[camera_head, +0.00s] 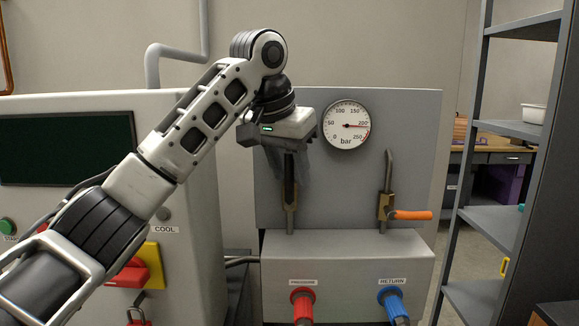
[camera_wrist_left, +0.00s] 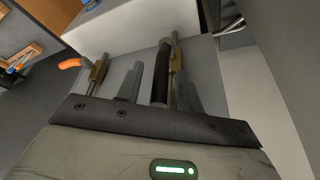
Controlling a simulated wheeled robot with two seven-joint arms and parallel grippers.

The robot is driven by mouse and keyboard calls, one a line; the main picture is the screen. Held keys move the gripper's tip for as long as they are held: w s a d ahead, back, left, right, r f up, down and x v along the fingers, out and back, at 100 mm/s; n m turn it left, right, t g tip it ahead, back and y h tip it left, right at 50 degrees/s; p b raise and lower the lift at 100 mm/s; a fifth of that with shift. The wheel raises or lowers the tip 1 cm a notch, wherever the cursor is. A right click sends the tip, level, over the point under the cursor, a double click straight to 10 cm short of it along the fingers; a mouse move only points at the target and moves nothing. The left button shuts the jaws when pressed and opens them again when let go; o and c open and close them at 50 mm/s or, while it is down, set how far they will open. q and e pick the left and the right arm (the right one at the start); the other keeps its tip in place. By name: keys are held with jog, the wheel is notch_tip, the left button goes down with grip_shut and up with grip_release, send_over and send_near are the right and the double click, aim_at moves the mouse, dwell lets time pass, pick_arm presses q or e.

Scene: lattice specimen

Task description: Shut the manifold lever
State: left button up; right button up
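The manifold has a black-handled lever (camera_head: 290,183) on the left pipe, above the red PRESSURE fitting. It stands upright, in line with the pipe, on a brass valve body. My left gripper (camera_head: 289,172) points down over the handle from above. In the left wrist view the black handle (camera_wrist_left: 160,78) lies between the two grey fingers (camera_wrist_left: 158,74), with a gap visible on the left side, so the gripper looks open around it. A second lever with an orange handle (camera_head: 411,215) lies level across the right pipe; it also shows in the wrist view (camera_wrist_left: 70,63). My right gripper is out of view.
A pressure gauge (camera_head: 346,125) sits on the grey back panel (camera_head: 410,120), just right of my gripper. The manifold box (camera_head: 345,258) carries red (camera_head: 302,304) and blue (camera_head: 393,303) fittings. A cabinet (camera_head: 190,230) stands left, and a shelf rack (camera_head: 500,215) right.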

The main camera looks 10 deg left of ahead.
pick_arm(q)
jog(key=shift+c, duration=0.4)
grip_shut()
jog(key=shift+w+d+f+m+g+y, duration=0.2)
jog(key=shift+d+y, duration=0.45)
jog(key=shift+y, duration=0.45)
jog(key=shift+w+d+f+m+g+y, duration=0.2)
jog(key=shift+d+y, duration=0.45)
jog(key=shift+y, duration=0.45)
jog(key=shift+d+f+m+g+y, duration=0.1)
jog(key=shift+d+m+g+y, duration=0.15)
jog(key=shift+d+y, duration=0.65)
jog(key=shift+a+y, duration=0.25)
jog(key=shift+y, duration=0.05)
jog(key=shift+o, duration=0.4)
grip_release()
jog(key=shift+f, duration=0.1)
